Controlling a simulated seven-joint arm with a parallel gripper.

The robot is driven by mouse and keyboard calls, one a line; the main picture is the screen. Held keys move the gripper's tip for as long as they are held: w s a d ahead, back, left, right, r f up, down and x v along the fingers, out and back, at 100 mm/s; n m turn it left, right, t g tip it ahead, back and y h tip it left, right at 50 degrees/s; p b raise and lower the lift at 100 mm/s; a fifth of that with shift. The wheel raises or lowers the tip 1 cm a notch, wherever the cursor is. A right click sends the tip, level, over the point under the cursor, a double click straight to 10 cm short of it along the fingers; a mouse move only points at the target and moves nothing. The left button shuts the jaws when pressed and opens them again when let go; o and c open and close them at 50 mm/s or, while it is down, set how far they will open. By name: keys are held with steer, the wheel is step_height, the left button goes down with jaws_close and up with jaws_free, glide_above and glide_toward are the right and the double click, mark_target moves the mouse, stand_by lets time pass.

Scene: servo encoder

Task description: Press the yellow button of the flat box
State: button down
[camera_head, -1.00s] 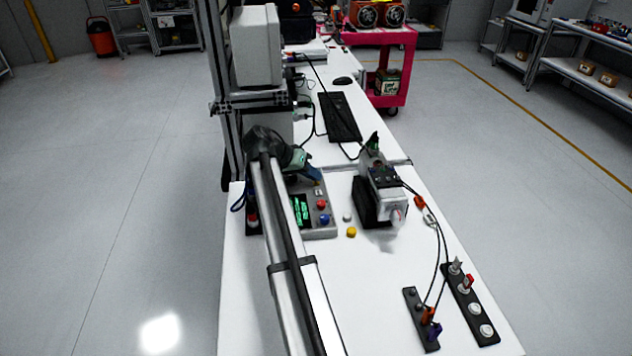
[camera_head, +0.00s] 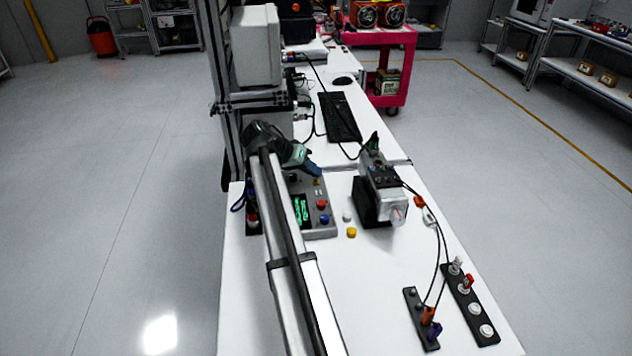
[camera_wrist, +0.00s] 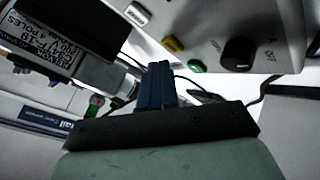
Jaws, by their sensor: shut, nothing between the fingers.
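The flat box (camera_head: 325,231) is grey and lies on the white table, partly hidden by my arm in the head view. Its yellow button (camera_head: 317,182) shows small near the far end. In the wrist view the yellow button (camera_wrist: 172,44) sits between a white button and a green button. My gripper (camera_head: 314,170) has blue fingers, closed together and empty, just beyond the yellow button in the head view. In the wrist view the fingertips (camera_wrist: 160,66) appear just below the button, seemingly apart from it.
Near the fingers are a black knob (camera_wrist: 238,52) and the green button (camera_wrist: 196,66). The box also bears red (camera_head: 322,204) and blue (camera_head: 324,219) buttons. A motor unit (camera_head: 380,200) stands to the right. A loose yellow cap (camera_head: 351,232) lies on the table.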

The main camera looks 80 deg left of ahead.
mark_target(313, 181)
steer(key=shift+r, duration=0.1)
steer(key=shift+r, duration=2.45)
